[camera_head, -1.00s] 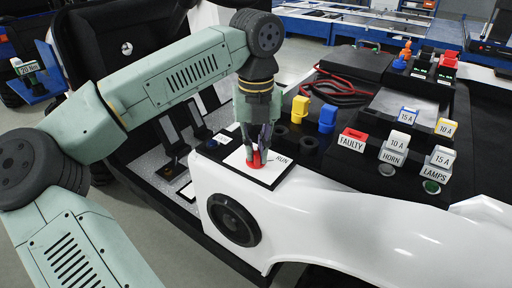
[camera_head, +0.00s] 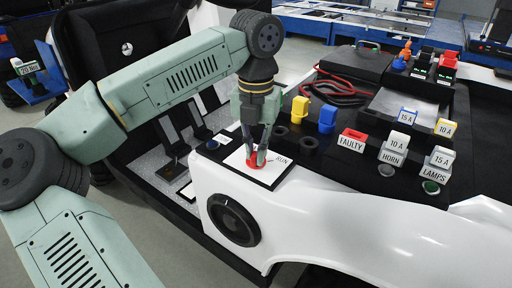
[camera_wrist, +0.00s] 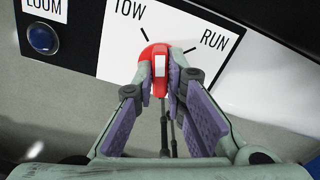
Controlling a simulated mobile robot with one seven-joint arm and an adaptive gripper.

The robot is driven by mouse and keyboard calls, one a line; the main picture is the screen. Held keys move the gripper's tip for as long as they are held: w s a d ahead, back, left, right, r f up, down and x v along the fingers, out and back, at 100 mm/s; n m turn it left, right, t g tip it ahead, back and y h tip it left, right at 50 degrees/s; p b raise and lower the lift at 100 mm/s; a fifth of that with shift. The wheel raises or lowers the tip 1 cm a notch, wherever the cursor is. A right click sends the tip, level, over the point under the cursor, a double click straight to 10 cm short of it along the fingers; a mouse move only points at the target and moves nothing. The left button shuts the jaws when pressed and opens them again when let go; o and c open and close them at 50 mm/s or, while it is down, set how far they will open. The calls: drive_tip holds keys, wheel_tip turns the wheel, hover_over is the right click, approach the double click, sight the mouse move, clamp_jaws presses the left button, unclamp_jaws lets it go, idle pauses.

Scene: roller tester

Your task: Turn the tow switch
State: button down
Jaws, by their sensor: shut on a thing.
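The tow switch (camera_wrist: 160,66) is a red knob with a white stripe on a white panel (camera_wrist: 104,59) marked TOW and RUN. In the wrist view the stripe points roughly straight up, between the TOW mark on the left and the RUN mark on the right. My gripper (camera_wrist: 161,84) is shut on the knob, one finger on each side. In the head view my gripper (camera_head: 256,160) points down at the red knob (camera_head: 255,166), which its fingers partly hide.
A blue round button (camera_wrist: 43,38) sits left of the switch panel. In the head view, yellow (camera_head: 300,108) and blue (camera_head: 327,119) plugs stand to the right, with a red FAULTY block (camera_head: 353,138) and several labelled fuses beyond.

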drive_tip(key=m, duration=0.6)
drive_tip(key=shift+m, duration=0.3)
drive_tip(key=m+p, duration=0.1)
drive_tip(key=m, duration=0.5)
idle(0.4)
drive_tip(key=c, duration=1.6)
unclamp_jaws()
drive_tip(key=shift+c, duration=0.2)
drive_tip(key=shift+r, duration=0.1)
wheel_tip(320, 180, up, 12)
